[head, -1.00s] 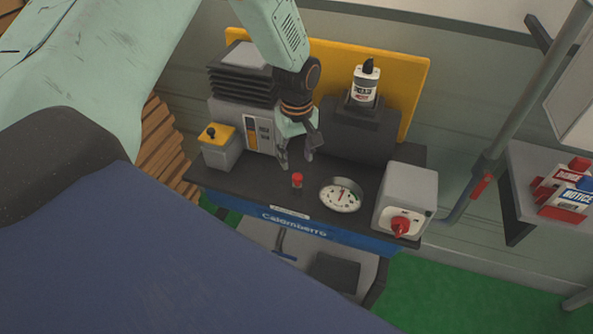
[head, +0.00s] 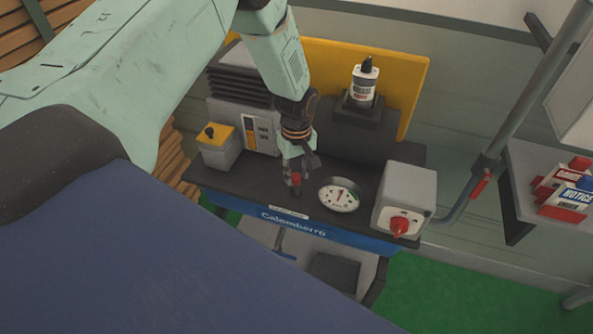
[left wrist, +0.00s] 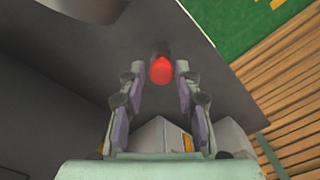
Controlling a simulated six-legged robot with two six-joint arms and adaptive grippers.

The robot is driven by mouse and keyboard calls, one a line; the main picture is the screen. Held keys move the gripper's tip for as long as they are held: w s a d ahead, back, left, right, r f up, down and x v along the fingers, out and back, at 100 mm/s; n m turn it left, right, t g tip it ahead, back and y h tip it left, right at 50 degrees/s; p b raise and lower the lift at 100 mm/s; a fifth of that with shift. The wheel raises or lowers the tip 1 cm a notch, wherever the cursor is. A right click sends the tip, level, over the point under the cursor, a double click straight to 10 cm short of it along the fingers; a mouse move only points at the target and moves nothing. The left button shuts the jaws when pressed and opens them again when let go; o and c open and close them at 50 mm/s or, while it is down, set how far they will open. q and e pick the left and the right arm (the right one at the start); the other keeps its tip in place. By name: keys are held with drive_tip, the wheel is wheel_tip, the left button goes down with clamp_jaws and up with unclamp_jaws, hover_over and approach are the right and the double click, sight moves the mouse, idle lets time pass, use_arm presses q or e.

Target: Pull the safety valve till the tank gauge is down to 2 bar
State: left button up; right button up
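The red-capped safety valve (head: 296,178) stands upright on the dark bench top, left of the round white gauge (head: 338,195). The gauge's red needle points roughly up; its numbers are too small to read. My left gripper (head: 297,176) is lowered over the valve from above. In the left wrist view the red cap (left wrist: 161,71) lies between the fingertips of the left gripper (left wrist: 159,75), which are open with a small gap on each side. My right gripper is not in view.
A grey box with a red knob (head: 399,224) stands right of the gauge. A yellow-topped box (head: 217,147) and a grey ribbed machine (head: 238,85) stand at left. A bottle (head: 363,83) sits on a dark block behind. A shelf with small boxes (head: 566,195) is at far right.

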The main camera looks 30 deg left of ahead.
use_arm(q)
drive_tip(key=shift+s+r, duration=0.1)
drive_tip(key=c, duration=0.5)
clamp_jaws()
drive_tip(key=shift+r+p, duration=0.85)
drive_tip(key=shift+p, duration=0.05)
drive_tip(key=shift+f, duration=0.1)
drive_tip(key=o, duration=0.9)
unclamp_jaws()
